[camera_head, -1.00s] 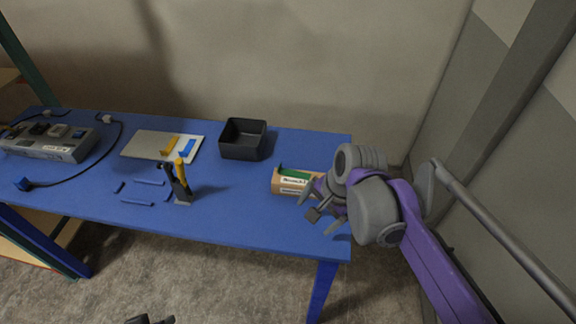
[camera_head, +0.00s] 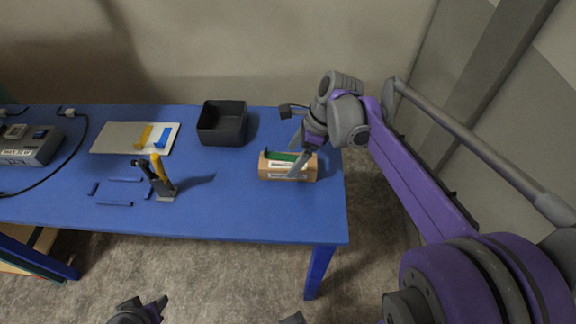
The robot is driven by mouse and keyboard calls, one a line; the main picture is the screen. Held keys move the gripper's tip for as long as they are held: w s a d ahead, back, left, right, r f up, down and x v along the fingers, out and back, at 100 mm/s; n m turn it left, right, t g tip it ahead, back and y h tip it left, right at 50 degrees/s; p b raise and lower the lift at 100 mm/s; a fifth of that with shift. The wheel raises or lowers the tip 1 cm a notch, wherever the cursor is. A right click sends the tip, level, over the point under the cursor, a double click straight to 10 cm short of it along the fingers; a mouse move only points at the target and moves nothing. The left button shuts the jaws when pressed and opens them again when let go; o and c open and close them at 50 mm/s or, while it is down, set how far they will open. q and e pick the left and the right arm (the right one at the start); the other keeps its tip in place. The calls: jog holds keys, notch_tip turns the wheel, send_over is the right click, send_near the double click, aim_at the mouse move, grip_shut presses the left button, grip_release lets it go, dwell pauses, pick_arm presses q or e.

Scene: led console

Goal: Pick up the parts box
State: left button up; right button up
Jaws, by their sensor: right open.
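The parts box (camera_head: 275,174) is a small brown open box with a white label on its front and something green inside. It sits on the blue table near the right end. My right gripper (camera_head: 293,158) is open and empty at the box's right part. One finger hangs in front of the label and the other is behind, near the box's back edge. I cannot tell whether they touch it. The fingers hide part of the box. My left gripper (camera_head: 140,311) shows only partly at the bottom edge, away from the table, and its jaws are unclear.
A black open bin (camera_head: 222,138) stands behind and left of the box. A light board (camera_head: 108,139) with yellow and blue pieces lies further left. A holder with upright tools (camera_head: 163,188) stands near the front. A grey console (camera_head: 32,150) is at far left.

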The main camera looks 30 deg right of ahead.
aim_at(291, 160)
jog(key=shift+x, duration=2)
jog(key=shift+r, duration=0.1)
jog(key=c, duration=1.6)
